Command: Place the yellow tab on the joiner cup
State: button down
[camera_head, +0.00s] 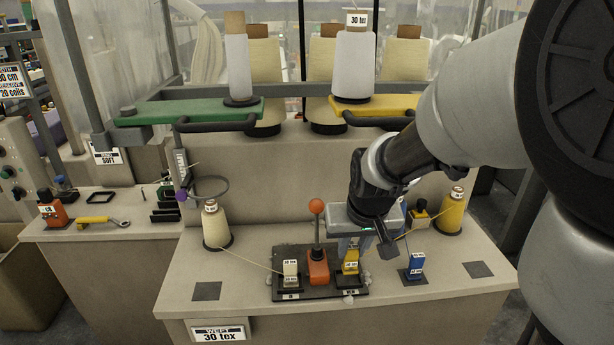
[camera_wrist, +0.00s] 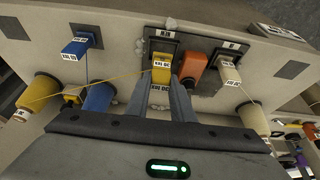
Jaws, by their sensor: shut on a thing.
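The yellow tab (camera_head: 351,258), with a white label, is over the right end of the dark joiner plate (camera_head: 322,292). It also shows in the wrist view (camera_wrist: 161,74), at the tips of my fingers. My gripper (camera_wrist: 162,90) is shut on it from above; it comes down from the right in the head view (camera_head: 354,244). A yellow thread runs from the tab to the yellow cone (camera_head: 451,212). The tab hides most of the joiner cup beneath it, so I cannot tell whether it is fully seated.
On the plate, an orange lever with a ball knob (camera_head: 317,262) stands close left of the tab, and a white tab (camera_head: 290,270) sits at the left end. A blue tab (camera_head: 415,264) stands on a dark pad at right. A cream cone (camera_head: 216,226) stands left.

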aim_at(350, 259)
jog(key=shift+s+x, duration=0.2)
jog(key=shift+x, duration=0.65)
jog(key=shift+s+x, duration=0.2)
jog(key=shift+x, duration=0.7)
jog(key=shift+f, duration=0.15)
jog(key=shift+f+b, duration=0.3)
jog(key=shift+b, duration=0.15)
jog(key=c, duration=1.5)
grip_release()
jog(key=shift+r, duration=0.15)
jog(key=shift+c, duration=0.2)
